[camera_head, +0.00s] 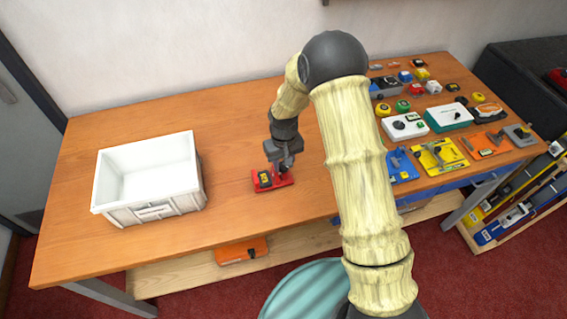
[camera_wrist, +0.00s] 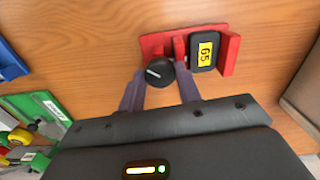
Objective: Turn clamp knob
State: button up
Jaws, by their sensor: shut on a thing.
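A red clamp (camera_wrist: 229,55) lies on the wooden bench. It holds a small black block with a yellow number label (camera_wrist: 206,54). At its left in the wrist view is a round black clamp knob (camera_wrist: 155,74) with a pale line across its face. My gripper (camera_wrist: 160,82) is shut on the knob, with one dark finger on each side of it. In the head view, my gripper (camera_head: 284,160) reaches down from above onto the red clamp (camera_head: 263,186); the knob is hard to make out there.
A white open crate (camera_head: 150,205) stands on the bench's left side and looks empty. Several small tools and boxes, including a white box (camera_head: 405,127) and a yellow card (camera_head: 438,156), crowd the right side. The bench (camera_head: 226,180) is bare between the crate and the clamp.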

jog(key=n, duration=0.4)
jog(key=shift+n, duration=2)
jog(key=o, duration=1)
jog(key=shift+r, duration=0.1)
notch_tip(320, 180, up, 17)
jog(key=b, duration=0.2)
jog(key=shift+r, duration=0.15)
